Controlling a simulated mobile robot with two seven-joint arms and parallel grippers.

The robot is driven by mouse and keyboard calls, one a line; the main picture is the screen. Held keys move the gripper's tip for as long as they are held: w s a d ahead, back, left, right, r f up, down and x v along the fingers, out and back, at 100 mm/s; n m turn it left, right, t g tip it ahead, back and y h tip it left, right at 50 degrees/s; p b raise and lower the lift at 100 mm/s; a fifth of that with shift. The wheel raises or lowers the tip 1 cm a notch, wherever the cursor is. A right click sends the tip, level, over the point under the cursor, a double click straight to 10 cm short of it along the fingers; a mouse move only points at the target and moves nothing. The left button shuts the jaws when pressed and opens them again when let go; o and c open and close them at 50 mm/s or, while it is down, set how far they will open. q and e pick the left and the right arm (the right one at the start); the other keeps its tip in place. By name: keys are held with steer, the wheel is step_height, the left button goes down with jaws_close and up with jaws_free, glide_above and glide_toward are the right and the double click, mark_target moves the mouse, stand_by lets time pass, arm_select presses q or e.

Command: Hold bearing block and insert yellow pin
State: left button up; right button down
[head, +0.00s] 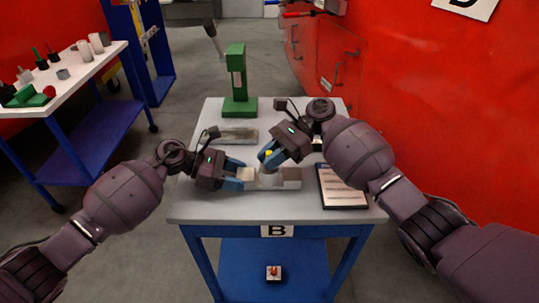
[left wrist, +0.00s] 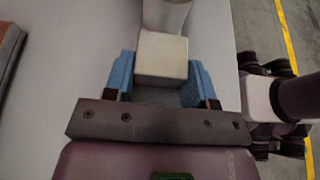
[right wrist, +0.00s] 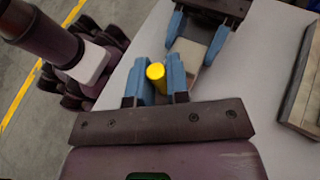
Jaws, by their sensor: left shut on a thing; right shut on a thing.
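The bearing block (head: 290,178) is a pale grey-beige piece low on the table top near its front edge. My left gripper (head: 238,178) is shut on its left end; in the left wrist view the squared block end (left wrist: 162,58) sits between the blue fingers, with a rounded part (left wrist: 166,14) beyond. My right gripper (head: 267,158) is shut on the yellow pin (head: 268,153), above the middle of the block. In the right wrist view the pin (right wrist: 156,74) stands between the blue fingers, its round end toward the camera. Its lower end is hidden, so I cannot tell whether it touches the block.
A green press (head: 238,80) stands at the back of the table, with a flat metal tray (head: 238,137) in front of it. A dark-framed document panel (head: 343,187) lies at the right. A red button box (head: 274,273) sits on the lower shelf. A red wall rises at right.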

steer(key=shift+f, duration=0.3)
steer(key=c, duration=1)
jaws_free()
steer(key=shift+f, duration=0.1)
steer(key=shift+d, duration=0.15)
steer(key=v, duration=1.2)
arm_select(q)
steer(key=o, duration=1.3)
steer(key=shift+o, duration=0.2)
